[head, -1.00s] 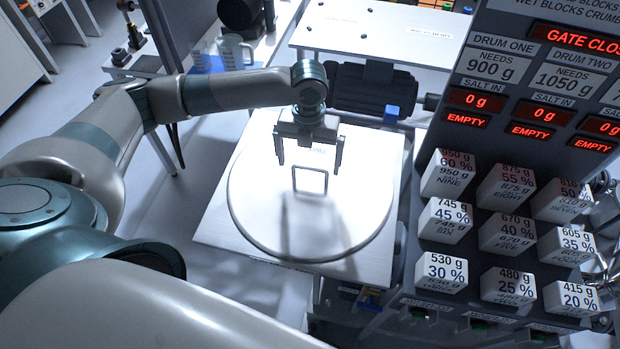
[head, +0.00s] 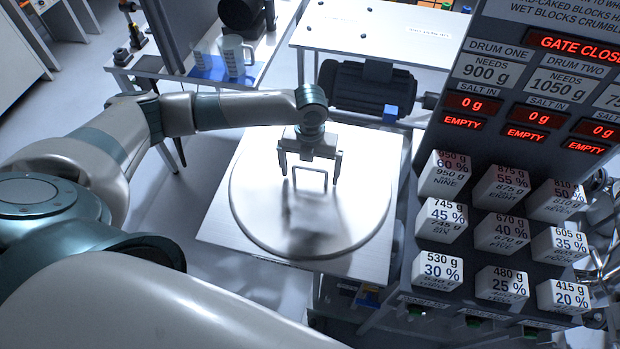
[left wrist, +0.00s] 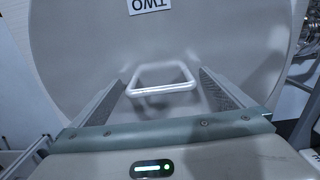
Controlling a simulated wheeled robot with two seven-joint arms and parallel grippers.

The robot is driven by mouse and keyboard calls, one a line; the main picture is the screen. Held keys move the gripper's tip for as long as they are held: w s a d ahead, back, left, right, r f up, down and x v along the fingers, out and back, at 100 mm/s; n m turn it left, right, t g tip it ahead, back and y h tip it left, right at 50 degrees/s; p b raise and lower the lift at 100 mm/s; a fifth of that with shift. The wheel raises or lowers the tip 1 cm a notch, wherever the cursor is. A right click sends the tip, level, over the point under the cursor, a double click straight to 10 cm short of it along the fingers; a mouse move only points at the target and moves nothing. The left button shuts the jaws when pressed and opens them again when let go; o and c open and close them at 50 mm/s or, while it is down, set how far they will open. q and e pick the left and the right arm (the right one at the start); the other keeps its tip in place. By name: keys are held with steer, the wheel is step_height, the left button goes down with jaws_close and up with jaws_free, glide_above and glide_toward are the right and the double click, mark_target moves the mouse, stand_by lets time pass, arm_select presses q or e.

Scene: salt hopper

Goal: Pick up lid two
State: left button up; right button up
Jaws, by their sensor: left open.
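Lid two is a large round pale metal disc (head: 340,225) lying on a square white top, with an upright rectangular bar handle (head: 310,176) near its middle. A label reading "TWO" (left wrist: 148,5) shows upside down on it in the left wrist view. My left gripper (head: 310,179) is open over the lid, its two fingers on either side of the handle. In the left wrist view the handle (left wrist: 161,88) sits between the open fingers (left wrist: 162,95), with gaps at both sides. I cannot tell the exact height of the fingertips against the handle. My right gripper is not in view.
A grey panel (head: 460,120) with red displays and several white weight-labelled blocks (head: 445,220) stands close to the right of the lid. A dark motor (head: 368,90) lies behind it. A clear jug (head: 236,56) stands on the back-left bench.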

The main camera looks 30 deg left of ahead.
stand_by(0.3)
arm_select(q)
steer(key=c, duration=1.8)
steer(key=shift+r, duration=0.1)
steer(key=shift+c, duration=0.2)
steer(key=shift+w+r, duration=0.1)
steer(key=shift+r+b, duration=0.3)
steer(key=shift+r, duration=0.1)
step_height(320, 180, up, 3)
steer(key=shift+f+b, duration=0.1)
steer(key=shift+b, duration=0.5)
steer(key=w+a+r+b, duration=0.4)
steer(key=w+r, duration=0.3)
steer(key=w, duration=0.3)
steer(key=shift+a, duration=0.75)
